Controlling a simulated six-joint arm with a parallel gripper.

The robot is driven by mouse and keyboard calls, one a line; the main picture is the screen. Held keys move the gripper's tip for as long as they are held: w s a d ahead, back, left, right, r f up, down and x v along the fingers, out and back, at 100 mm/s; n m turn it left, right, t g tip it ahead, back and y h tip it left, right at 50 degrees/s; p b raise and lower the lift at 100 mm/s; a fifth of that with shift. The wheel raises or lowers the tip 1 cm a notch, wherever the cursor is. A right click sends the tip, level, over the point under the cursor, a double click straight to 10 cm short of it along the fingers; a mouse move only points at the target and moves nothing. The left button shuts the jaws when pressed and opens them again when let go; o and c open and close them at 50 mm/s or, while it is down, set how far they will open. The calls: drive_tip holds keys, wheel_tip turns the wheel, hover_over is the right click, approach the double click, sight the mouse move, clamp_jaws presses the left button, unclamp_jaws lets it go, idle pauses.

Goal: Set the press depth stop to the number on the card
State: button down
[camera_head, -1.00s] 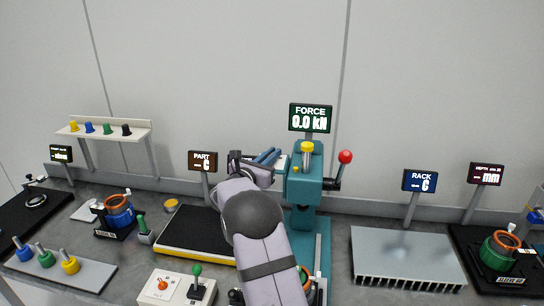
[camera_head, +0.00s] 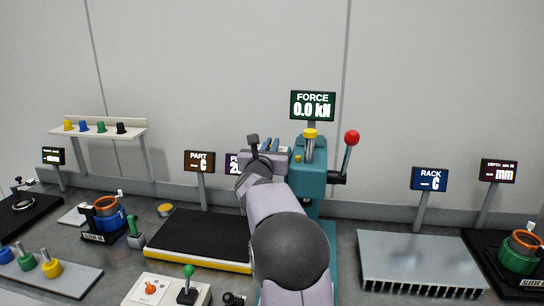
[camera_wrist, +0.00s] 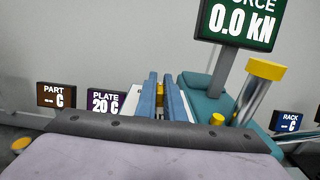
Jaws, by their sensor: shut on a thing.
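The teal press (camera_head: 309,180) stands behind my arm, with a yellow cap (camera_head: 310,133) on top and a red-ball lever (camera_head: 351,138) at its right. My gripper (camera_wrist: 161,92) is at the press's left side, its two blue fingers close together. A small yellow piece (camera_wrist: 160,88) shows between them, and they are shut on it; I cannot tell for sure that it is the depth stop. A white surface (camera_wrist: 131,99) lies behind the fingers. The depth sign (camera_head: 498,171) at far right shows dashes and mm. I see no readable card number.
The force display (camera_head: 313,105) reads 0.0 kN. A black pad with a yellow edge (camera_head: 197,236) lies left of my arm, and a grey finned rack (camera_head: 420,262) right. The plate sign (camera_wrist: 106,102) reads 20 C. A control box (camera_head: 165,290) sits at the front.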

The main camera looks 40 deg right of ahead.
drive_tip(key=shift+r, duration=0.2)
drive_tip(key=c, duration=1.9)
unclamp_jaws()
drive_tip(key=shift+o, duration=0.2)
drive_tip(key=shift+f, duration=0.1)
drive_tip(key=shift+a, duration=0.1)
drive_tip(key=shift+s+a+f+b, duration=0.1)
drive_tip(key=shift+s+a+b, duration=0.3)
drive_tip(key=shift+s, duration=0.05)
drive_tip(key=b+v, duration=0.2)
drive_tip(key=v, duration=0.4)
